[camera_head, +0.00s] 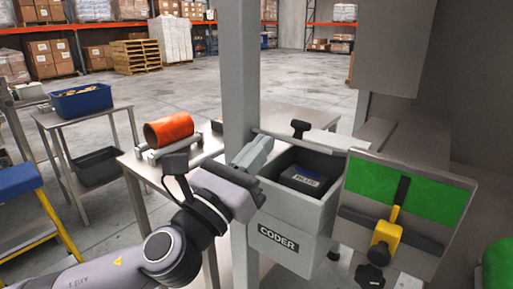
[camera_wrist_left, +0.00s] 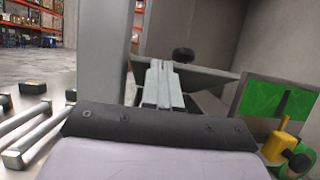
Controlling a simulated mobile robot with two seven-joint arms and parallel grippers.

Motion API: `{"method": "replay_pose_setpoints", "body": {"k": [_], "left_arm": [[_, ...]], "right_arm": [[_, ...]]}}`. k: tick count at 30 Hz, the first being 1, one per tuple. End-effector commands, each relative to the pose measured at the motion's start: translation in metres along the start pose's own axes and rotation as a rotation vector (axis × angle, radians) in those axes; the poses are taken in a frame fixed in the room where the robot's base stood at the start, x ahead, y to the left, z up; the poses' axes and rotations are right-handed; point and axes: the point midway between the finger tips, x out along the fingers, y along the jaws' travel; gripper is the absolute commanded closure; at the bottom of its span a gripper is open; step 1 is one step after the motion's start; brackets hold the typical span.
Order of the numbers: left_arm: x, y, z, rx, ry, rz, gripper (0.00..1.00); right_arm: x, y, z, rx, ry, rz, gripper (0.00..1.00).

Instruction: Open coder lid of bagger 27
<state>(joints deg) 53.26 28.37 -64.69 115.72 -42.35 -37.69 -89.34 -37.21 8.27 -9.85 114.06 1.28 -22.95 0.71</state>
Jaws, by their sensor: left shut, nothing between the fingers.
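The grey coder box (camera_head: 278,239), labelled CODER, is fixed beside the upright post. Its top is open and a dark cartridge with a printed label (camera_head: 310,178) shows inside. The lid (camera_head: 329,149) is swung up and back at the rear of the box, seen nearly edge-on; its black knob (camera_head: 300,128) shows beyond it. In the wrist view the lid (camera_wrist_left: 211,79) and knob (camera_wrist_left: 183,54) are ahead of my fingers. My left gripper (camera_head: 258,148) is shut and empty at the box's left rim, close to the lid; contact cannot be told. My right gripper is out of view.
The grey post (camera_head: 240,70) stands just behind my left gripper. A green panel with a yellow clamp (camera_head: 385,235) is right of the box. A steel table bears an orange roll (camera_head: 168,130). A blue bin (camera_head: 82,100) stands on a cart at left.

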Motion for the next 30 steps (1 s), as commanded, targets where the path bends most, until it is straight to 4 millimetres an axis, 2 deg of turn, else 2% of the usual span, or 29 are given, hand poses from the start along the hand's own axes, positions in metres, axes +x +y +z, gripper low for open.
{"method": "replay_pose_setpoints", "body": {"k": [1, 10, 15, 21, 30], "left_arm": [[0.007, 0.001, 0.011, 0.000, -0.002, 0.000, 1.00], [0.028, 0.001, 0.037, 0.000, -0.005, -0.003, 1.00], [0.041, 0.000, 0.049, 0.000, -0.005, -0.002, 1.00], [0.053, 0.000, 0.056, 0.001, -0.006, -0.003, 1.00], [0.059, 0.000, 0.058, 0.001, -0.007, -0.003, 1.00]], "right_arm": [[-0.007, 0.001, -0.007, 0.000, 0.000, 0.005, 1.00], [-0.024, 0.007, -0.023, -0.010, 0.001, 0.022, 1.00], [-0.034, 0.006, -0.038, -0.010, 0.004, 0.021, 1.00], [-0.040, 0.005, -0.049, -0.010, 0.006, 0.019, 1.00], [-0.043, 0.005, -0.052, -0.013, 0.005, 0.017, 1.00]]}}
